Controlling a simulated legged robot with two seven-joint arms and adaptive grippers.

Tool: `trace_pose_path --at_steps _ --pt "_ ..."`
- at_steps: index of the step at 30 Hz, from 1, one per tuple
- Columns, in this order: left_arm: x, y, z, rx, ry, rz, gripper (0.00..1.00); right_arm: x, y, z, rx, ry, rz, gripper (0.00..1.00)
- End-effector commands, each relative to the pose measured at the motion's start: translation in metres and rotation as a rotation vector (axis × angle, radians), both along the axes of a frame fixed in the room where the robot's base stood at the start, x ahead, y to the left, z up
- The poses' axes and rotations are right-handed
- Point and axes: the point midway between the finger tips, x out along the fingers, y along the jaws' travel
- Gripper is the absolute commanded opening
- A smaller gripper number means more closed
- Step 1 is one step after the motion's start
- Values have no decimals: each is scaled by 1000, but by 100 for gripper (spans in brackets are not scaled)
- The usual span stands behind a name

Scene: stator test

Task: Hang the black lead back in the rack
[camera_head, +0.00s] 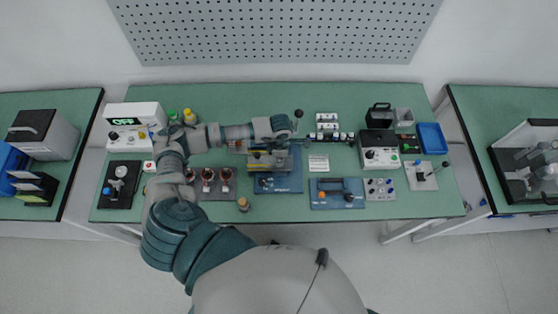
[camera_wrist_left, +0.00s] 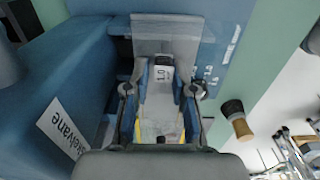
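I cannot pick out the black lead in either view. A rack (camera_head: 335,137) with a row of small black and white pieces stands at the back of the bench; whether it is the lead's rack is unclear. My left arm reaches across the bench, and its hand is over the blue fixture plate (camera_head: 280,184). In the left wrist view my left gripper (camera_wrist_left: 162,90) has its fingers apart. A grey part with a "1.0" label (camera_wrist_left: 163,73) shows between them; I cannot see contact. No lead shows between the fingers. My right gripper is out of view.
A blue housing (camera_wrist_left: 62,85) is close beside the left fingers. A black-topped tan knob (camera_wrist_left: 236,118) stands near the front edge. A power unit (camera_head: 130,138) reads "OFF" at left. A blue tray (camera_head: 432,138) is at right.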

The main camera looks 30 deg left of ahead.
Motion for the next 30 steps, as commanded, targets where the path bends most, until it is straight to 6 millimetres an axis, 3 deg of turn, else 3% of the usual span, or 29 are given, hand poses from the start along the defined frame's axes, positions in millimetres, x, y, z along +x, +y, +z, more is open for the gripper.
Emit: trace_pose_path --at_steps 12,24,30 --pt "0 -2 3 -18 -3 -8 0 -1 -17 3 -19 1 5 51" --pt "1 -4 30 -13 -6 -6 0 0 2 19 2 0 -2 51" --pt "1 -3 44 -14 -8 -6 0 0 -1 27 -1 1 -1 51"
